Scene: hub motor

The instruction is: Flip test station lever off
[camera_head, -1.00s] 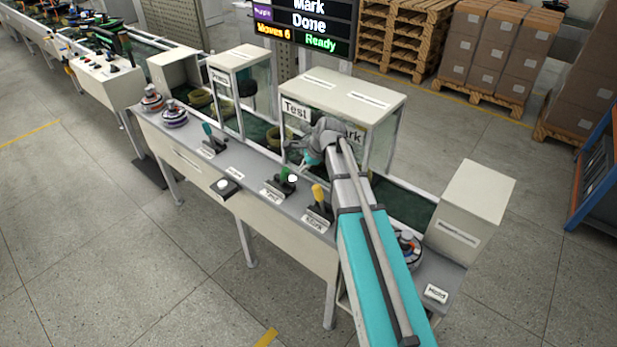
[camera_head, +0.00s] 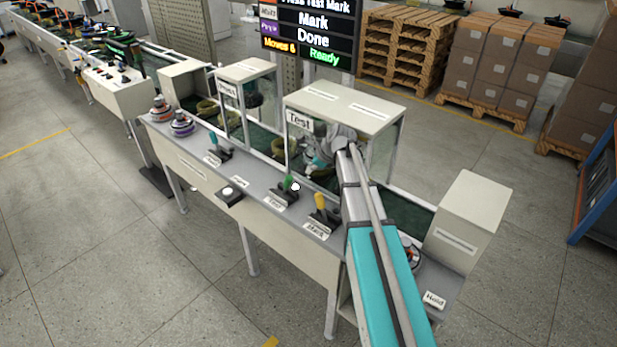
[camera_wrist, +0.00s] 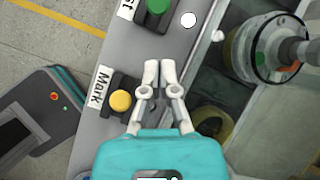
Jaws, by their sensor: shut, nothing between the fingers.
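The test station's lever, with a green handle (camera_head: 288,182), stands on the grey console next to a "Test" label (camera_head: 273,203) and a white round light (camera_head: 295,187). Its green knob (camera_wrist: 158,5) shows at the top edge of the wrist view. My gripper (camera_head: 311,163) is in front of the glass test cabinet (camera_head: 345,108), partly hidden by my own wrist in the head view. In the wrist view my gripper (camera_wrist: 152,66) is shut and empty. Its fingertips are over the console's inner edge, below the green knob and right of the yellow Mark lever (camera_wrist: 120,100).
The yellow Mark lever (camera_head: 321,202) stands close right of the green one. A teal-handled lever (camera_head: 213,140) is farther left. A box with a white button (camera_head: 229,192) sits on the console's front edge. A screen (camera_head: 308,30) reads "Mark Done" and "Ready". Floor in front is clear.

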